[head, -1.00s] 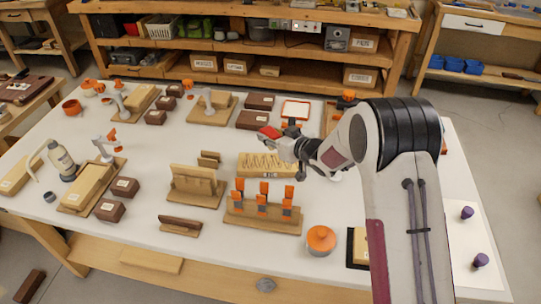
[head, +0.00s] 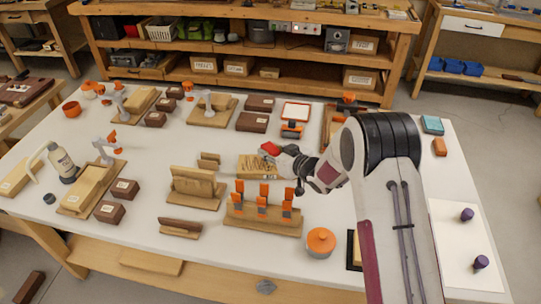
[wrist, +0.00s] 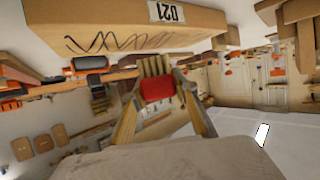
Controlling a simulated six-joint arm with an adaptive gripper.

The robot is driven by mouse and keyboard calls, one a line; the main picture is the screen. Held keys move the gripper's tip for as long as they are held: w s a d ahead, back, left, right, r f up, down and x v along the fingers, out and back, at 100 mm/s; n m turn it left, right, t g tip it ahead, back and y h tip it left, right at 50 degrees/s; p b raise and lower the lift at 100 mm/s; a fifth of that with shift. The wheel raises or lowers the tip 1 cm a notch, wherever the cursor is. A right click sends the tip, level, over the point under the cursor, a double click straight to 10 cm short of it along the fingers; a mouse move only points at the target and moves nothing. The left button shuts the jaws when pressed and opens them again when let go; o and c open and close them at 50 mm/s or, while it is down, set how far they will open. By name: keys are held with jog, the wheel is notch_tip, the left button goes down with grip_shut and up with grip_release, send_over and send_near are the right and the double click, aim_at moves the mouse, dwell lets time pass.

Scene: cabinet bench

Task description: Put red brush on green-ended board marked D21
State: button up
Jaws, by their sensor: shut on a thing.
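My gripper (head: 280,151) is shut on the red brush (head: 268,148), which shows as a red block between the two pale fingers in the wrist view (wrist: 157,88). A light wooden board (head: 255,170) with dark scribbles lies on the white table under and just in front of the brush. In the wrist view a board marked D21 (wrist: 130,32) appears upside down at the top, with black scribbles; it looks like the same board. The brush seems a little above it, but the gap is unclear. I cannot make out a green end.
A wooden rack with orange-topped clamps (head: 262,220) stands in front of the board. An upright wooden stand (head: 195,188) is to the left. An orange-lidded pot (head: 320,242) stands near the front edge. A red-framed tray (head: 296,111) lies behind.

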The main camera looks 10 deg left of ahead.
jog(key=shift+f, duration=1.05)
jog(key=o, duration=1.1)
jog(key=shift+f, duration=0.1)
jog(key=v, duration=1.2)
